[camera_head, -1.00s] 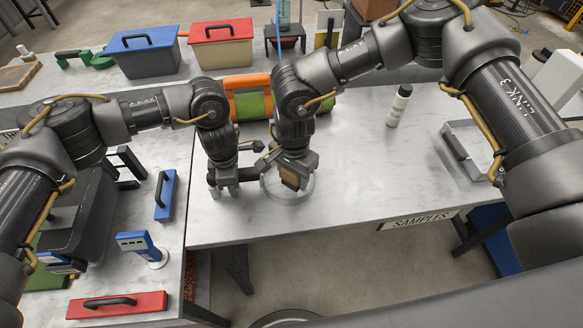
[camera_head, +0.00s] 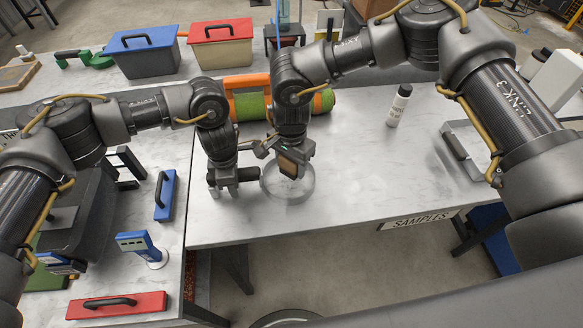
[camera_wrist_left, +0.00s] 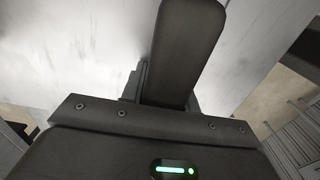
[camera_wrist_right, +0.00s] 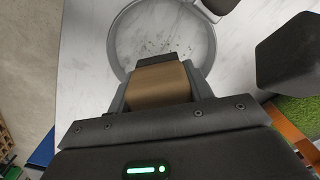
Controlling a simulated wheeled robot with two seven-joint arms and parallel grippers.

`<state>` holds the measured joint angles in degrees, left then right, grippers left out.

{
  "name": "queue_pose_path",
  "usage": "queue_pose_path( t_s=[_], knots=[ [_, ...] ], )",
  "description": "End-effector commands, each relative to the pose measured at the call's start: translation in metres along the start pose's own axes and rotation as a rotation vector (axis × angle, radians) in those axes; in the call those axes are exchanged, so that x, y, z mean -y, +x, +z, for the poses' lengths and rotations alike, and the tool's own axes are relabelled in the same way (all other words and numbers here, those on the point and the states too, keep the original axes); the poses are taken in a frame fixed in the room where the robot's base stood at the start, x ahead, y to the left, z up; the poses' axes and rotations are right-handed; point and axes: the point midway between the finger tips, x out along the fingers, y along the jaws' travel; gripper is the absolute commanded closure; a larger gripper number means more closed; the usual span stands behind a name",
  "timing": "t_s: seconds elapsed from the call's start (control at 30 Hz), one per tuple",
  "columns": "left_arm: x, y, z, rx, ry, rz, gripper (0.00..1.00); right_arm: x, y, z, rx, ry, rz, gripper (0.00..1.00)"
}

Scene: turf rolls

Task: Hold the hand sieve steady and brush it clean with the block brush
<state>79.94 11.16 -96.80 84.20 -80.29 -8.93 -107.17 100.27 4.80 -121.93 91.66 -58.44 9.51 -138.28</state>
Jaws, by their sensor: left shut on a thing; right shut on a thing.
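The hand sieve (camera_head: 290,201) is a round, clear-looking ring low over the pale tabletop. My left gripper (camera_head: 232,181) is at its left side, shut on its dark handle (camera_wrist_left: 188,45). The block brush (camera_head: 289,165) has a brown wooden block. My right gripper (camera_head: 293,152) is shut on it, at the far part of the sieve. In the right wrist view the brush (camera_wrist_right: 158,84) overlaps the near edge of the sieve ring (camera_wrist_right: 113,42), and dark specks lie inside the ring. The bristle contact is hidden.
Blue-lidded (camera_head: 143,40) and red-lidded (camera_head: 221,31) bins stand at the back. The table's front edge is close to the sieve.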

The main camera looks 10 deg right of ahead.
Motion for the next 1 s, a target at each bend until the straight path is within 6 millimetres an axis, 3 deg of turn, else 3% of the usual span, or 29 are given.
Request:
queue_pose_path(
  t_s=[0.6,1.0],
  knots=[
    [0.000,-0.001,0.000,0.001,0.000,0.001,1.00,0.026,-0.002,-0.026,-0.001,0.000,0.000,0.68],
    [0.000,-0.001,0.000,0.001,0.000,0.001,1.00,0.027,-0.005,-0.027,-0.001,-0.001,-0.001,0.68]
  ],
)
